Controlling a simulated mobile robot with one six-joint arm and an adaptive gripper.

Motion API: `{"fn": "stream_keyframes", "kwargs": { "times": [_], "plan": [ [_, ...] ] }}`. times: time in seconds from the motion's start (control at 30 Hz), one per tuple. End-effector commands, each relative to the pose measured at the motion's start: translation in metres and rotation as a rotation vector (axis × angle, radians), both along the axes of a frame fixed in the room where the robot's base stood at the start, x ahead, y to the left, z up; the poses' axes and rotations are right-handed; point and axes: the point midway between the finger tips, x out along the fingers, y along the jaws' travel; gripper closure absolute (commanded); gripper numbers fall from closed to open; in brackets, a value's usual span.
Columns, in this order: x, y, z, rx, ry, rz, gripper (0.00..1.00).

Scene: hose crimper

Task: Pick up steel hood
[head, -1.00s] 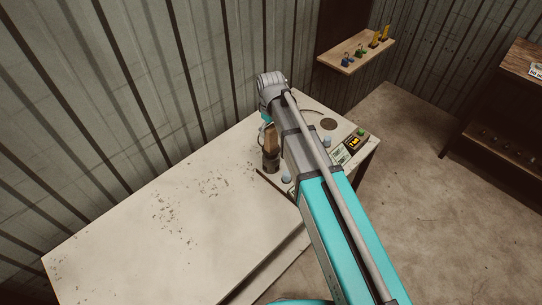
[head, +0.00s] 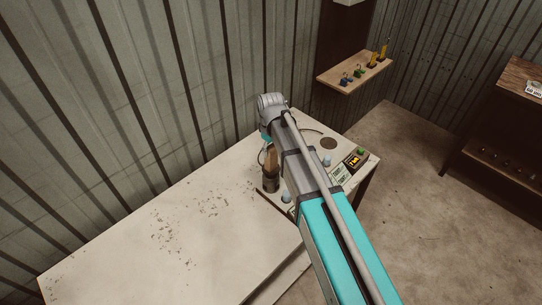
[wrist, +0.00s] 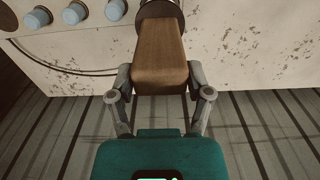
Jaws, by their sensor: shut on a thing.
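The steel hood (head: 271,184) shows in the head view as a dark metal cylinder with a brown wooden handle (head: 271,157) rising from it. It is at the left side of the control panel, upright or nearly so. I cannot tell whether its base touches the surface. In the wrist view the wooden handle (wrist: 160,50) fills the middle, and part of the dark steel rim (wrist: 160,6) shows at the top edge. My gripper (wrist: 160,79) is shut on the handle, one finger on each side. My arm hides part of the gripper in the head view.
Light blue knobs (head: 286,197) and a panel with labels and a small display (head: 354,161) lie right of the hood. The worn pale bench (head: 130,265) is clear at left. A wall shelf (head: 352,78) holds small coloured items. A dark rack (head: 505,130) stands at right.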

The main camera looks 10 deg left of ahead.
Motion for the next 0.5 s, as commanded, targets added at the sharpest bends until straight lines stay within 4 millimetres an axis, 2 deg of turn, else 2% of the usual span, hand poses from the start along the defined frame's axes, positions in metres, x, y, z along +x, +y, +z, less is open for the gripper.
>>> {"fn": "stream_keyframes", "kwargs": {
  "times": [0.27, 0.5],
  "plan": [
    [0.0, 0.0, 0.012, 0.0, 0.0, 0.0, 0.96],
    [0.0, 0.0, 0.031, 0.0, 0.0, 0.0, 0.96]
  ]
}}
